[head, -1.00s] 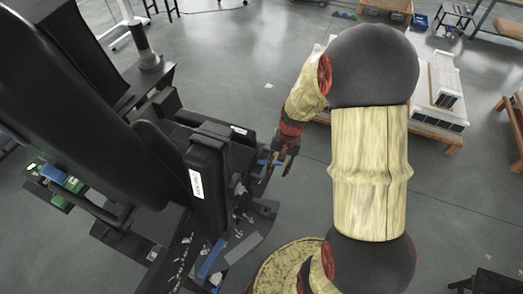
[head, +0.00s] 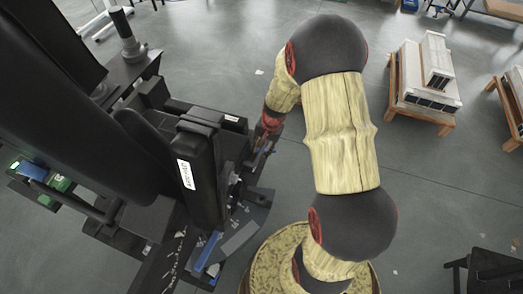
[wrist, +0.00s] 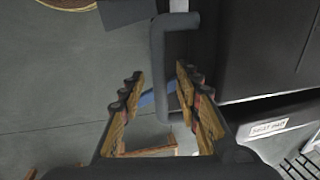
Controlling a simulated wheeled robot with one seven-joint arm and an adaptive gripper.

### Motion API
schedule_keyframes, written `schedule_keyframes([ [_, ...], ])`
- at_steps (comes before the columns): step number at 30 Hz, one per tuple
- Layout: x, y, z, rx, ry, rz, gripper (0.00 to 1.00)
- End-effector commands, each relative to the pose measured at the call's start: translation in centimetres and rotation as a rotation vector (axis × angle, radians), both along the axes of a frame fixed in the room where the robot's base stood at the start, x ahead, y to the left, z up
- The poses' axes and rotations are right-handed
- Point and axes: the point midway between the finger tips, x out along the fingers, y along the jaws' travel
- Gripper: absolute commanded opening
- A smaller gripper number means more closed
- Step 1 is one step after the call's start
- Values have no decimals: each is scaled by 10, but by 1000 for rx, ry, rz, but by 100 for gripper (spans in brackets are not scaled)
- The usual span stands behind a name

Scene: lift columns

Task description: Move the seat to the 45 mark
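The seat machine is black and fills the left of the head view. A padded block with a white label (head: 200,180), seemingly the seat part, stands on its near right side. In the wrist view a similar label (wrist: 268,128) shows on a black part at right; its text is too blurred to read surely. A dark grey bent bar handle (wrist: 158,65) reaches down between my fingers. My gripper (wrist: 158,80) is open, with one finger on each side of the handle and gaps visible. In the head view my gripper (head: 260,146) is beside the machine, partly hidden. No 45 mark is legible.
A dark plate with white marks (head: 170,265) and a blue strip (head: 207,250) lie low beside the machine. A white unit on a wooden stand (head: 425,85) is at upper right. A black stool (head: 490,270) is at lower right. Open grey floor lies between.

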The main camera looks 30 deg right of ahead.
Motion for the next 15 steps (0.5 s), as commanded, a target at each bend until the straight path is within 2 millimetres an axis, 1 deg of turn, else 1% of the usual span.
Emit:
schedule_keyframes([
  [6, 0, 0, 0, -1, -1, 0, 33],
  [15, 0, 0, 0, 0, 0, 0, 16],
])
